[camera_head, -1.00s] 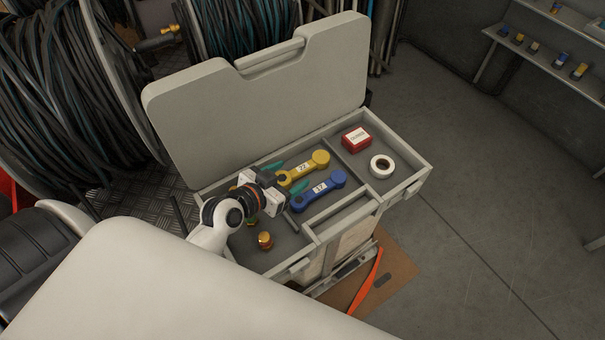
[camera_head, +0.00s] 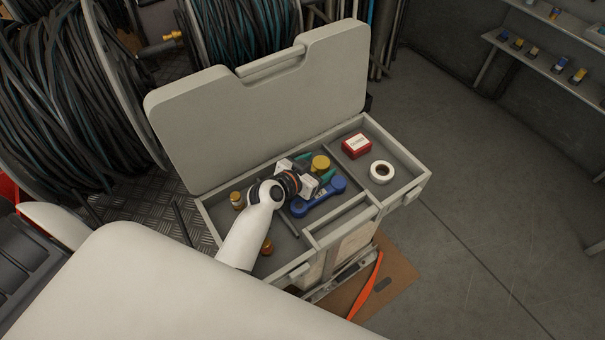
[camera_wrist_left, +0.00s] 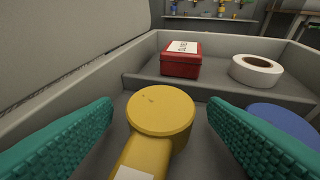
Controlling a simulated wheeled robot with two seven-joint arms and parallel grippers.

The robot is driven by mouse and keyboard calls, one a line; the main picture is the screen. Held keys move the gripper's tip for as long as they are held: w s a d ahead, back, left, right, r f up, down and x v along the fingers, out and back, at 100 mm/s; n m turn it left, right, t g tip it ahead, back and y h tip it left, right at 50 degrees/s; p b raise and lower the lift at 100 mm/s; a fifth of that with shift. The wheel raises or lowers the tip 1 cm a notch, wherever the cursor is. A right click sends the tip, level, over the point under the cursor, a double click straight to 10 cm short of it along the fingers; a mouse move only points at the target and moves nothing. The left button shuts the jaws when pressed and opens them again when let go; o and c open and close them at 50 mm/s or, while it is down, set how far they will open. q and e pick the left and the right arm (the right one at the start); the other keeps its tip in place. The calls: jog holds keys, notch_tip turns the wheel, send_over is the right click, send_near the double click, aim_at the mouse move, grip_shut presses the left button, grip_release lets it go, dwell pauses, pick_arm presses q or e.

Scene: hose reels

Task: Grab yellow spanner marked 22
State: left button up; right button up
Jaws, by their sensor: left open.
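The yellow spanner (camera_head: 320,163) lies in the open toolbox tray. My left wrist and hand cover most of its handle in the head view. In the left wrist view its round yellow head (camera_wrist_left: 160,112) is in the middle, and a white label shows at the bottom edge, its number unreadable. My left gripper (camera_head: 314,167) is open, with its teal fingers on either side of the spanner, apart from its head. A blue spanner (camera_head: 311,204) lies beside it on the right, near the right finger. My right gripper is not in view.
A red box (camera_head: 356,146) and a white tape roll (camera_head: 381,172) lie in the right compartment, behind a divider. Brass fittings (camera_head: 237,200) are at the left. The grey toolbox lid (camera_head: 260,115) stands open behind the tray. Hose reels (camera_head: 70,90) stand at the left.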

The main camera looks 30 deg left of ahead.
pick_arm(q)
jog(key=shift+c, duration=0.5)
jog(key=c, duration=1.1)
